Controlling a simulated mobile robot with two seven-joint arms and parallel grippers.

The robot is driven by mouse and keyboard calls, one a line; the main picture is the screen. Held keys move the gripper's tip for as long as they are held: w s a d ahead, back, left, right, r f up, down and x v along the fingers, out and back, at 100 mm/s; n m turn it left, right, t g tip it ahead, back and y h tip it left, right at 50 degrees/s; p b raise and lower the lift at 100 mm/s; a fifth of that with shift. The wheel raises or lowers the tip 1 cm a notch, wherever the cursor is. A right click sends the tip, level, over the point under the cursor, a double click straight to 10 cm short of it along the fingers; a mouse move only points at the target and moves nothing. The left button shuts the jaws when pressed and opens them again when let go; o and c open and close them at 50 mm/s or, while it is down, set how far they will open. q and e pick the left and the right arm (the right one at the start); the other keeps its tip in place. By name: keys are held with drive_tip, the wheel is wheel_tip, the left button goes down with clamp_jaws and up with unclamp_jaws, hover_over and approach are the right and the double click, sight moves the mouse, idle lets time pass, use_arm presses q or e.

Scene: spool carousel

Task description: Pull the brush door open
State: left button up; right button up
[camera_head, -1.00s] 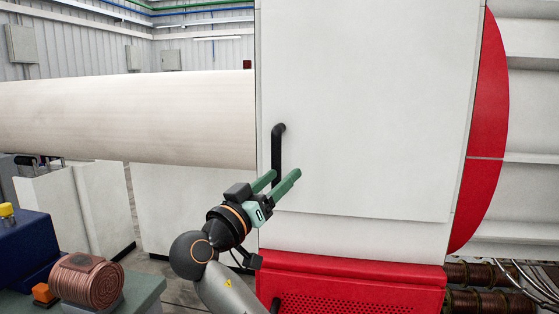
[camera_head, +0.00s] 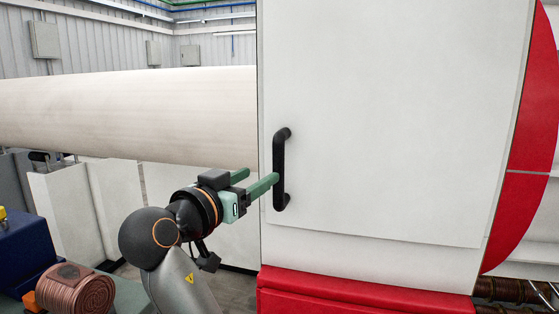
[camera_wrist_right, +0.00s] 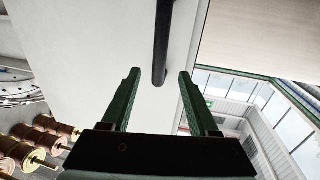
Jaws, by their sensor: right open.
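The brush door (camera_head: 400,110) is a large white panel, seen flat and apparently closed in the head view. Its black vertical bar handle (camera_head: 280,165) stands near the panel's left edge. My right gripper (camera_head: 263,177) reaches in from the left with green fingers open. One fingertip overlaps the handle's lower half in the picture; the other ends left of it. In the right wrist view, the handle (camera_wrist_right: 163,40) comes down between the open fingers of my right gripper (camera_wrist_right: 159,73). Contact cannot be told. My left gripper is not in view.
A long pale roll (camera_head: 130,108) runs left behind the gripper. A red panel (camera_head: 365,292) lies below the door. A copper spool (camera_head: 75,290) is at lower left. Several copper spools (camera_wrist_right: 35,145) show in the wrist view.

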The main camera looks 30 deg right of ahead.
sight(276, 165)
drive_tip(key=p+x, duration=0.2)
drive_tip(key=x, duration=0.6)
drive_tip(key=shift+w+d, duration=0.35)
drive_tip(key=shift+d, duration=0.3)
drive_tip(key=shift+c, duration=0.3)
clamp_jaws()
idle(0.4)
